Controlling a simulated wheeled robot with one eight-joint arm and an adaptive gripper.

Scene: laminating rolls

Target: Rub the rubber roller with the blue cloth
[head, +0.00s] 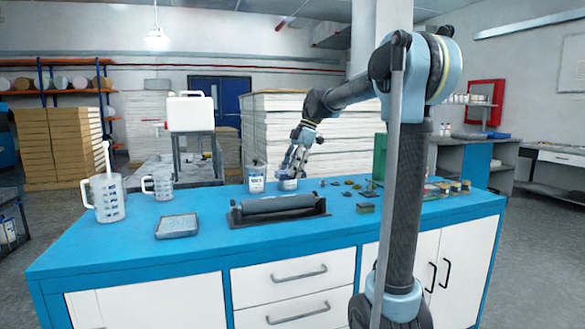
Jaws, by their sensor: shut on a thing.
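The rubber roller (275,204) is a dark grey cylinder lying in a black cradle (318,213) near the front middle of the blue bench. My gripper (290,172) is behind the roller and apart from it, pointing down just above a small pale jar (288,185). It is shut on a small bluish thing, too small and too far off to tell for sure whether it is the blue cloth. I see no blue cloth lying elsewhere on the bench.
A labelled bottle (256,180) stands left of the jar. A shallow grey tray (178,226) and two measuring jugs (107,198) (162,187) are at the left. Several small parts and tins (455,187) lie at the right. The blue bench top (120,250) is clear at front left.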

